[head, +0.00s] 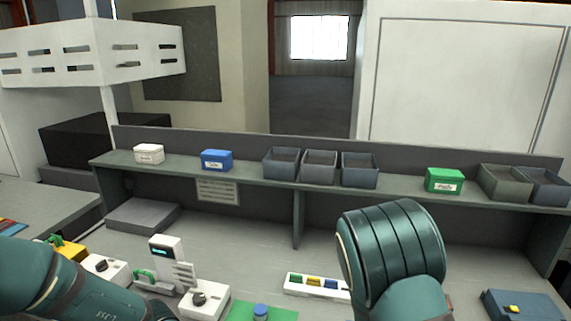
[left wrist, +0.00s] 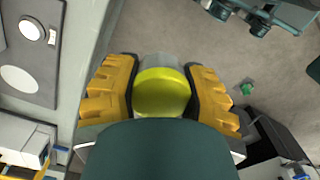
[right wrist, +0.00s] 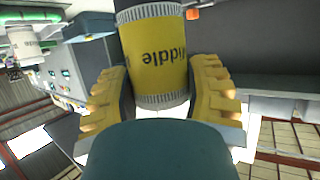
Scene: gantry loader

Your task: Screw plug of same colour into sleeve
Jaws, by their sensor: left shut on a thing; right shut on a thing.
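In the left wrist view my left gripper (left wrist: 160,95) is shut on a short grey cylinder with a bright yellow end (left wrist: 163,90), probably the plug. In the right wrist view my right gripper (right wrist: 163,100) is shut on a yellow cylinder (right wrist: 155,55) with knurled grey rims and the upside-down word "Middle", probably the sleeve. I cannot see the two held parts together. A white rack (head: 293,289) with green, yellow and blue pieces lies on the bench.
A blue-topped part (head: 261,311) stands on a green mat (head: 236,309). A small display unit (head: 166,252) stands on the left. The back shelf carries white (head: 149,153), blue (head: 217,160) and green (head: 444,180) boxes and several grey bins. A blue-grey case (head: 522,305) lies at right.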

